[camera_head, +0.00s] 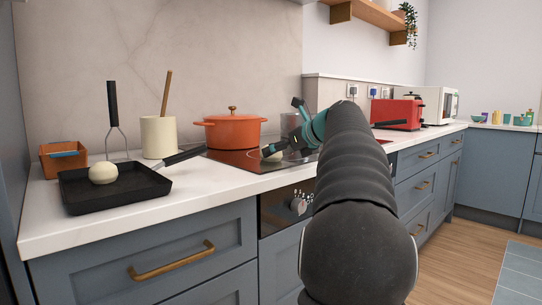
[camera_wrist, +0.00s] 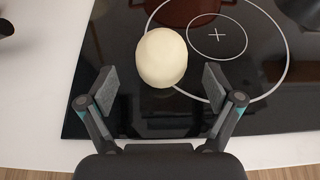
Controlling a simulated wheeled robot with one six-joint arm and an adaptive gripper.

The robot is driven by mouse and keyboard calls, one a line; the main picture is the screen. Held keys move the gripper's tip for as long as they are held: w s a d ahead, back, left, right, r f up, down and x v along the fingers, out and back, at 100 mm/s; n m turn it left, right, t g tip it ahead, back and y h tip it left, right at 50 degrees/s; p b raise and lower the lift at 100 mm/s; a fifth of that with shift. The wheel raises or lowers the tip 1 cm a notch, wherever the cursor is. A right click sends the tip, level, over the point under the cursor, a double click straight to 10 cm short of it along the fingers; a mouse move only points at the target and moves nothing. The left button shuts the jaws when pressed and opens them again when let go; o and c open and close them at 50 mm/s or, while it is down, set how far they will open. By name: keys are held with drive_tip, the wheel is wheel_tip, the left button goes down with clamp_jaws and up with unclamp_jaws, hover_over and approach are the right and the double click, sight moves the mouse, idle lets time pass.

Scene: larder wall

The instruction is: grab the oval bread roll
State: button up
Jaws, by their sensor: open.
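A pale cream, slightly oval bread roll (camera_wrist: 161,58) lies on the black glass hob in the wrist view. It shows small and partly hidden by my gripper in the head view (camera_head: 272,154). My gripper (camera_wrist: 160,88) is open, with one finger to each side of the roll's near end and gaps on both sides. The fingers do not appear to touch it. In the head view my gripper (camera_head: 284,138) is over the hob. Another pale, rounder roll (camera_head: 103,173) sits in the black square pan at the left.
An orange pot (camera_head: 231,132) stands on the hob (camera_head: 240,159) just behind the roll. The black pan (camera_head: 130,190), a cream utensil crock (camera_head: 159,138) and a brown box (camera_head: 62,160) stand left. A red toaster (camera_head: 397,114) stands further right.

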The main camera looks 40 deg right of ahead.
drive_tip(key=x, duration=0.3)
drive_tip(key=shift+w+d, duration=0.1)
drive_tip(key=shift+w, duration=0.05)
drive_tip(key=c, duration=1.2)
drive_tip(key=shift+r, duration=0.1)
